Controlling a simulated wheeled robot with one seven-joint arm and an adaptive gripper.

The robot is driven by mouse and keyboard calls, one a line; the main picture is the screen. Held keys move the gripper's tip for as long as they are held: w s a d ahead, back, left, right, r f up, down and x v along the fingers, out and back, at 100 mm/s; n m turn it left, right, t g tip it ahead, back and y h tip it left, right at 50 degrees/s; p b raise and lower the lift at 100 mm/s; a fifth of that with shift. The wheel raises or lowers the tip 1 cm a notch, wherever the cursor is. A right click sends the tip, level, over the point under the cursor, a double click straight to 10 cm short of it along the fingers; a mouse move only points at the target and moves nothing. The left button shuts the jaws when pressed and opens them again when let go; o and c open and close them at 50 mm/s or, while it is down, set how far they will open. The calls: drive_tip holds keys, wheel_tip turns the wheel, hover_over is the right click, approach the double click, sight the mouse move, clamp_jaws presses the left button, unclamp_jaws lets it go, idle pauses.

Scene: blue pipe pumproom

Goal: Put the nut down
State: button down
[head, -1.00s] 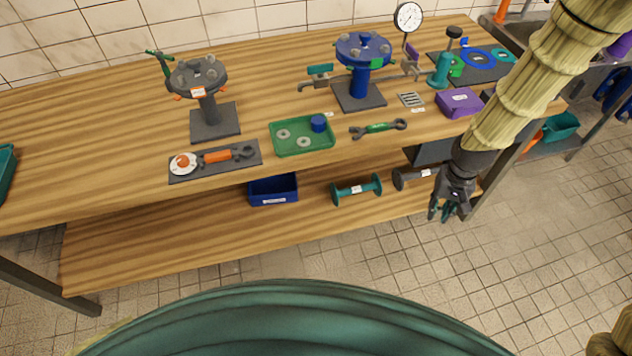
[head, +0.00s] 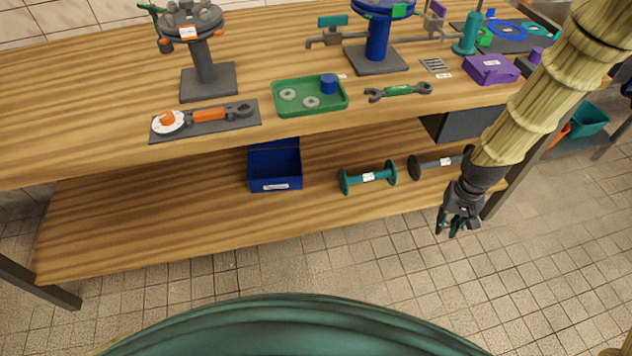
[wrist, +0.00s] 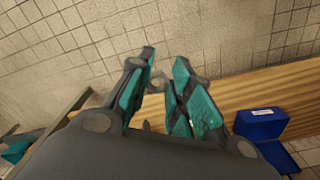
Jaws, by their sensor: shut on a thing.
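My gripper (head: 458,222) hangs in front of the bench's right part, over the tiled floor, fingers pointing down. In the wrist view its teal-padded fingers (wrist: 160,85) are closed on a small grey-brown thing (wrist: 158,84), seemingly the nut; the fingers hide most of it. The green tray (head: 284,110) on the bench top holds two pale ring-shaped pieces (head: 311,102) and a blue cylinder (head: 328,84). My gripper is well apart from the tray, to its lower right.
A green-handled wrench (head: 398,91) lies right of the tray, and a grey mat (head: 245,119) with an orange-handled tool left of it. A blue flange stand (head: 378,45) is behind. The lower shelf holds a blue bin (head: 275,183) and a teal spool (head: 368,178). The shelf's left part is clear.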

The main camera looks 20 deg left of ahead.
wheel_tip(320, 180, down, 43)
drive_tip(key=b, duration=4.1)
drive_tip(key=shift+f+b, duration=0.15)
drive_tip(key=shift+b, duration=0.25)
